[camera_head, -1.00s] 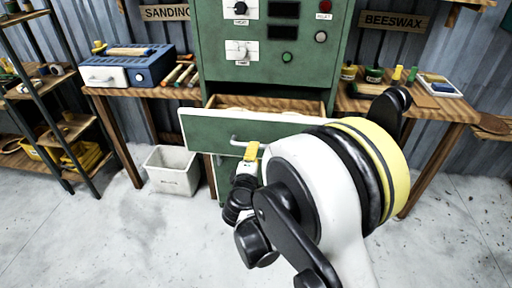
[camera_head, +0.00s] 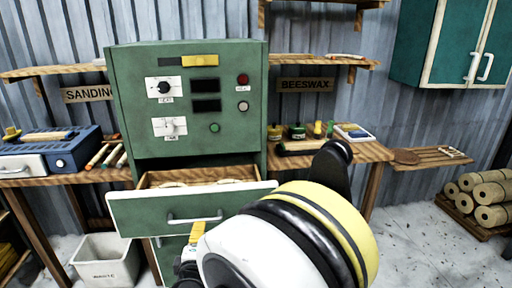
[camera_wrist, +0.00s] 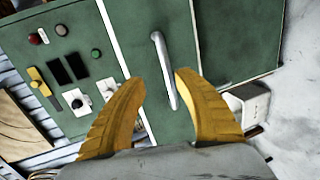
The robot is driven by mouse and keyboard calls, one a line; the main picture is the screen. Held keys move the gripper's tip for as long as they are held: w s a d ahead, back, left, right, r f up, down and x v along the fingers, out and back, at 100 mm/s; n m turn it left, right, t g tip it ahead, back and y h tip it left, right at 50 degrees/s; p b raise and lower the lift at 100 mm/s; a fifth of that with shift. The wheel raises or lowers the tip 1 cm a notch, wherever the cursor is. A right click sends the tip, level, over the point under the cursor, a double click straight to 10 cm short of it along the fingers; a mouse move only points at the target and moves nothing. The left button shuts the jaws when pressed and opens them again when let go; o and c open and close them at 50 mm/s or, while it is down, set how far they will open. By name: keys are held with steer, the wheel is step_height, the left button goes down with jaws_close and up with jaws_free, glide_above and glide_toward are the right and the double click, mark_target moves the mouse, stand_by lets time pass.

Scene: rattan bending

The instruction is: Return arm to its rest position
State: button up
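My gripper (camera_head: 197,231) is at the front of the open drawer (camera_head: 130,214), just below its metal handle (camera_head: 195,218) in the head view. In the wrist view my gripper (camera_wrist: 161,79) shows two yellow fingers spread apart. The drawer handle (camera_wrist: 158,45) appears in the gap between them, and no held thing is visible. I cannot tell how far the fingertips are from the handle. My white, black and yellow arm fills the lower middle of the head view and hides part of the drawer's right side.
The green control cabinet (camera_head: 130,110) stands behind the drawer. A bench with a blue box (camera_head: 75,150) is left, and a bench with jars (camera_head: 297,131) is right. A white bin (camera_head: 105,262) stands on the floor at left. Rolled bundles (camera_head: 490,192) lie far right, with clear floor before them.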

steer(key=d+r+m+g+h, duration=0.2)
steer(key=d+r+m, duration=0.25)
steer(key=d, duration=0.85)
steer(key=d+r+m+g+h, duration=0.2)
steer(key=d+r+m, duration=0.25)
steer(key=d, duration=0.85)
steer(key=s+d+m+g, duration=0.2)
steer(key=s+d+m, duration=0.3)
steer(key=s, duration=0.5)
steer(key=s+d+m+g+y, duration=0.1)
steer(key=s+d+m+g, duration=0.1)
steer(key=s+d+m, duration=0.3)
steer(key=s+d, duration=0.4)
steer(key=s, duration=0.1)
steer(key=shift+s+d+f+m, duration=0.25)
steer(key=shift+s+d+m, duration=0.05)
